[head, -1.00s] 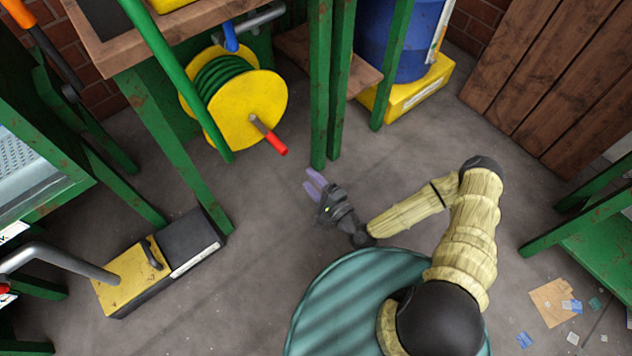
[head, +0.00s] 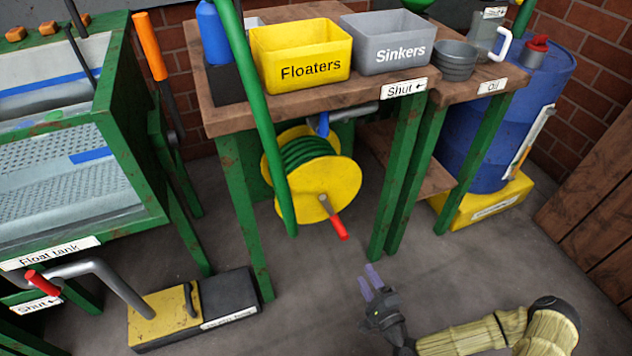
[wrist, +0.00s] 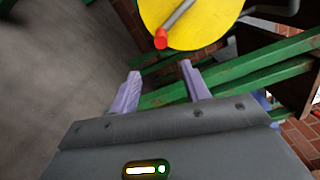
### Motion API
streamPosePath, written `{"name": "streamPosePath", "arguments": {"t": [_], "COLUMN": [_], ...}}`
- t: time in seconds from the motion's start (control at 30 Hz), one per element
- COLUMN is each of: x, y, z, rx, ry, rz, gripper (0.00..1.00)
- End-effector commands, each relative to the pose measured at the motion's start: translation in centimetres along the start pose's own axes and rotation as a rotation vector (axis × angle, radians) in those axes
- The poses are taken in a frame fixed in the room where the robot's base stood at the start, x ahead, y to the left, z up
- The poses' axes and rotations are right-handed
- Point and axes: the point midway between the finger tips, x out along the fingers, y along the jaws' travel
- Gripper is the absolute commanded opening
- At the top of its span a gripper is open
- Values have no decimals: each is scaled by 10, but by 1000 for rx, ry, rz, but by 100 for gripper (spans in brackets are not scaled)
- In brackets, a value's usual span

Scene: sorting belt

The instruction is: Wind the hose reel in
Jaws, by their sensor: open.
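The hose reel (head: 345,178) has yellow discs with green hose (head: 305,148) wound between them, under the wooden bench. Its crank has a red handle (head: 339,228) sticking out toward me, low on the disc's front. My gripper (head: 372,280) is open and empty, below and right of the red handle and apart from it. In the wrist view my two purple fingers (wrist: 160,82) point toward the yellow disc (wrist: 200,22), and the red handle tip (wrist: 161,39) lies beyond them with a gap. A green pole partly hides the reel's left side.
Green bench legs (head: 396,190) stand right of the reel, close to my gripper. The bench holds a yellow Floaters bin (head: 300,55) and a grey Sinkers bin (head: 390,42). Floor between is clear.

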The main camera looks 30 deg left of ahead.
Motion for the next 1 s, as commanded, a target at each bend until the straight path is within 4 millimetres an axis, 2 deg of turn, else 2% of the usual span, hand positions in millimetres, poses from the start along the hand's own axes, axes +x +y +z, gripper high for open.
{"name": "streamPosePath", "arguments": {"t": [0.33, 0.47, 0.67, 0.87, 1.0], "x": [0, -4, -19, -41, -59], "y": [-2, -3, -10, -32, -58], "z": [-3, -9, -29, -56, -75], "rx": [-79, -202, -426, -626, -746], "ry": [-46, -113, -216, -286, -314], "rz": [76, 202, 442, 673, 827], "gripper": [47, 47, 47, 47, 47]}}
